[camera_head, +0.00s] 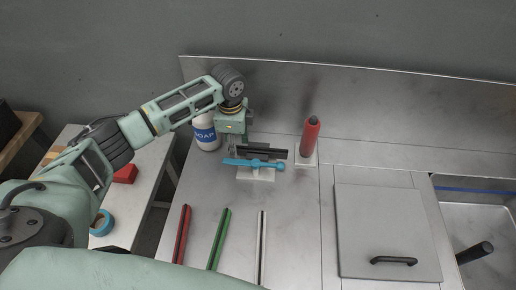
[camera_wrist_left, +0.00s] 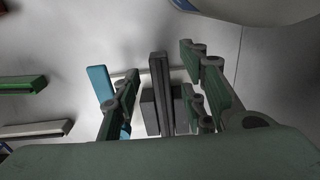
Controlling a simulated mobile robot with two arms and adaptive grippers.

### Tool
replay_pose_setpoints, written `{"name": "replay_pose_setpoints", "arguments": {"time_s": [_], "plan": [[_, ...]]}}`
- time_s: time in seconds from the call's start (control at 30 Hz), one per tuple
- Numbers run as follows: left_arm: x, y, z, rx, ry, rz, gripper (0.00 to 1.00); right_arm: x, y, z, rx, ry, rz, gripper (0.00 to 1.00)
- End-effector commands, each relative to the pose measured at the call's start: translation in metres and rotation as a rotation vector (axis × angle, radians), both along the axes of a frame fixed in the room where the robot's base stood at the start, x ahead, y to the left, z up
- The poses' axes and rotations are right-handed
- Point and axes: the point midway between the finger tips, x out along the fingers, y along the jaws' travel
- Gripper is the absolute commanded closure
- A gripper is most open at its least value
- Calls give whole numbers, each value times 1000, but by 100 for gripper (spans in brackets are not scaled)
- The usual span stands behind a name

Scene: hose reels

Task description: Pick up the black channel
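The black channel (camera_head: 266,152) lies on a small white stand (camera_head: 256,176) on the metal counter, just behind a blue wrench-like tool (camera_head: 246,163). In the left wrist view the channel (camera_wrist_left: 160,92) runs between the fingers of my left gripper (camera_wrist_left: 158,75), with gaps visible on both sides. The left gripper (camera_head: 234,146) is open and points down at the channel's left part. The blue tool (camera_wrist_left: 101,86) is partly hidden behind a finger in the wrist view. My right gripper is not in view.
A white soap bottle (camera_head: 207,134) stands left of the gripper. A red bottle (camera_head: 310,136) stands to the right. Red (camera_head: 182,234), green (camera_head: 218,240) and white (camera_head: 262,248) channels lie in front. A lidded panel (camera_head: 386,225) and a sink (camera_head: 485,225) are at right.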

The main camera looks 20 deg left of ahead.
Motion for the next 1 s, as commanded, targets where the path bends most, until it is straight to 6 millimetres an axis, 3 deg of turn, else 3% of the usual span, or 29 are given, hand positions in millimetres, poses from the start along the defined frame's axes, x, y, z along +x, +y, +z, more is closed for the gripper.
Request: {"name": "replay_pose_setpoints", "arguments": {"time_s": [0.13, 0.37, 0.8, 1.0], "plan": [[0, 1, -13, 1, 0, 2, 61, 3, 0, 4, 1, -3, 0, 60], [0, 2, -16, 2, 0, 1, 61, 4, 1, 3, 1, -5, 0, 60], [0, 1, -15, 1, -1, 1, 99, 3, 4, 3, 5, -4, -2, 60], [0, 2, -15, 1, -2, 1, 100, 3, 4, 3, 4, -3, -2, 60]]}}
